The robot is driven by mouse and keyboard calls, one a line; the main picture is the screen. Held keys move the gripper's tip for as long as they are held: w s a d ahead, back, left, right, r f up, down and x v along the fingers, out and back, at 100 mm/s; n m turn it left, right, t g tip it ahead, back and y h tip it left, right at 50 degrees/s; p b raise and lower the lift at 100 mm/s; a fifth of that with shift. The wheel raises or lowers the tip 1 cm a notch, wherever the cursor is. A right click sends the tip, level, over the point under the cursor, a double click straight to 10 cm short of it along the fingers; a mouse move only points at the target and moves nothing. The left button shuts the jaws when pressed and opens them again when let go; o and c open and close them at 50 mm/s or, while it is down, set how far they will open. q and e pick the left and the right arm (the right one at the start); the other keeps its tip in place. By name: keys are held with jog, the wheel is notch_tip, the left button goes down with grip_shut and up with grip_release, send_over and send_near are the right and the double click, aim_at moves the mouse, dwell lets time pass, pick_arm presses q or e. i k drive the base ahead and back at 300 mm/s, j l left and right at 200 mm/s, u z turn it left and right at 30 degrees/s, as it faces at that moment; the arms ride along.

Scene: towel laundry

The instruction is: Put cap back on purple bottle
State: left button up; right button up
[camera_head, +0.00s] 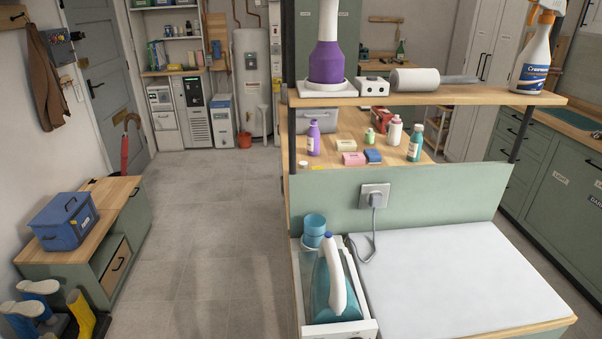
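A small purple bottle (313,140) with a pale label stands upright at the left of the wooden counter, under the raised shelf. Its narrow top is too small to tell whether it is capped. A small whitish piece (303,164) lies near the counter's front left edge, in front of the bottle; I cannot tell if it is the cap. A larger purple and white vessel (326,62) stands on a white dish on the shelf, its top cut off by the frame. Neither of my grippers is in view.
White and teal bottles (415,143) and small boxes (353,159) share the wooden counter (340,124). The shelf (450,95) overhangs it and holds a spray bottle (533,55). An iron (330,285) stands beside the white pad (450,270). The floor (200,220) at left is clear.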

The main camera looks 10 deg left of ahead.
aim_at(314, 134)
jog(key=k, duration=0.3)
jog(key=z, duration=1.55)
jog(key=j+z, duration=0.2)
jog(key=k+j, duration=0.1)
jog(key=j, duration=2.5)
jog(key=k+j, duration=0.15)
jog(key=j, duration=1.15)
